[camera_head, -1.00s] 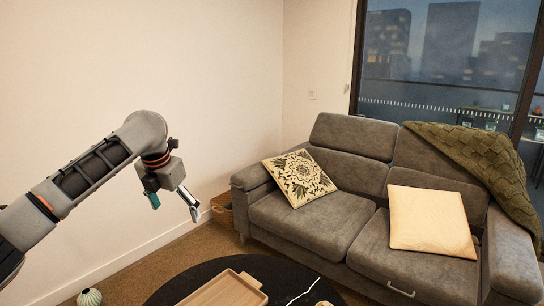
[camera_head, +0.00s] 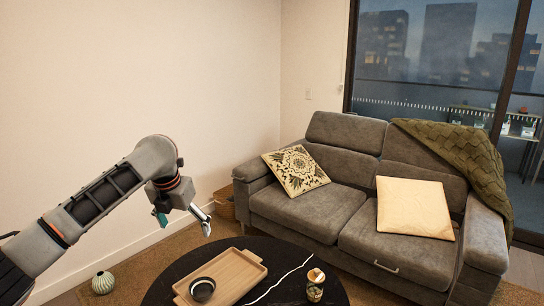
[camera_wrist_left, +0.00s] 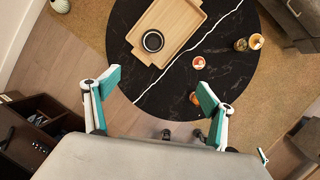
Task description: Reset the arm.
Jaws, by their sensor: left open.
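My left arm comes in from the left in the head view. Its gripper (camera_head: 184,221) hangs at the arm's end, pointing down, in front of the pale wall and to the left of the sofa. It is open and empty. In the left wrist view the two teal-padded fingers (camera_wrist_left: 157,88) are spread wide apart with nothing between them but the floor and table edge below. My right gripper is not in view.
A round black table (camera_head: 262,252) holds a wooden tray (camera_head: 254,262) with a dark bowl (camera_head: 202,289) and a jar (camera_head: 315,285). A grey sofa (camera_head: 309,214) stands behind it. A ribbed vase (camera_head: 103,283) sits on the floor. A wicker basket (camera_head: 224,202) is beside the sofa.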

